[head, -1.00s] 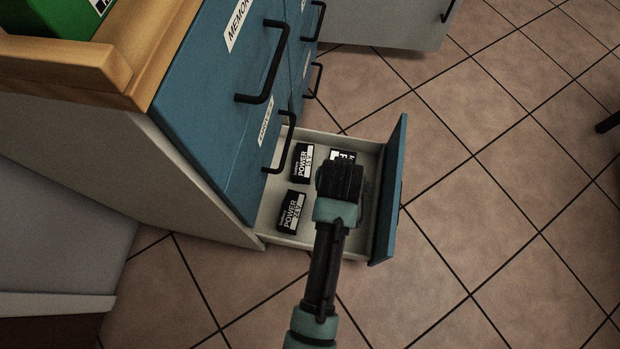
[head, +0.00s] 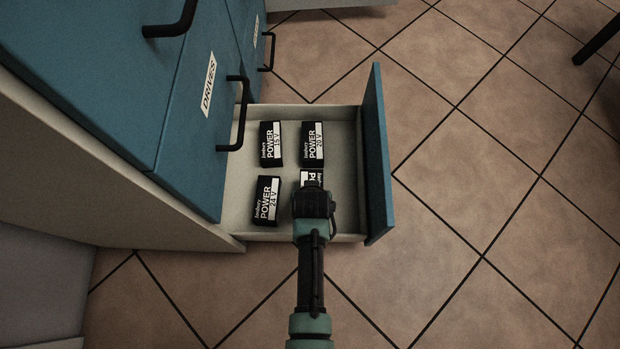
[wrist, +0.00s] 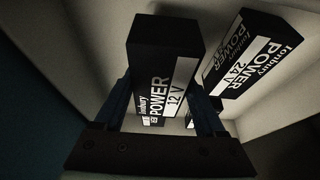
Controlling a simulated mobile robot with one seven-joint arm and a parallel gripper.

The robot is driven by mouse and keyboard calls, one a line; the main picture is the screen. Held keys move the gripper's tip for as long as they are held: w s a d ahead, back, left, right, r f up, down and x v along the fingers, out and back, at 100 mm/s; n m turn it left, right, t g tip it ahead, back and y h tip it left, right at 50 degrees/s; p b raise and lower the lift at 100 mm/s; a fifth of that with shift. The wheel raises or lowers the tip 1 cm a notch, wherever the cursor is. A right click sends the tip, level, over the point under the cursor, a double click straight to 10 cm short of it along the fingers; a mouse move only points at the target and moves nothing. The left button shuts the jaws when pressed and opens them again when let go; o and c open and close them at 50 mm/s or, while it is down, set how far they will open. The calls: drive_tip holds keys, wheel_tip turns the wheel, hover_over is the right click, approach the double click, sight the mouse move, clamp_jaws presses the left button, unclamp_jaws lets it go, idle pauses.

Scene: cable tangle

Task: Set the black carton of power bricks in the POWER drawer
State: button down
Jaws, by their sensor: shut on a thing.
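My gripper (head: 312,192) is shut on a black carton (head: 311,176) with a white label. In the wrist view the held carton (wrist: 163,62) reads POWER 12 V and sits between the two fingers. It is over or inside the open drawer (head: 348,170), in the near right part; I cannot tell if it touches the drawer floor. Beside it on the left lies the 24 V POWER carton (head: 267,201), which also shows in the wrist view (wrist: 250,55). My gripper hides much of the held carton in the head view.
Two more black POWER cartons lie farther back in the drawer: one at back left (head: 271,145) and a 20 V one (head: 312,145) at back right. The blue drawer front (head: 376,155) stands at the right. Cabinet handles (head: 241,115) jut out above the drawer's left side.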

drive_tip(key=shift+w+f+b, duration=0.1)
drive_tip(key=shift+f+b, duration=1.2)
drive_tip(key=shift+f, duration=0.55)
drive_tip(key=shift+f, duration=0.2)
unclamp_jaws()
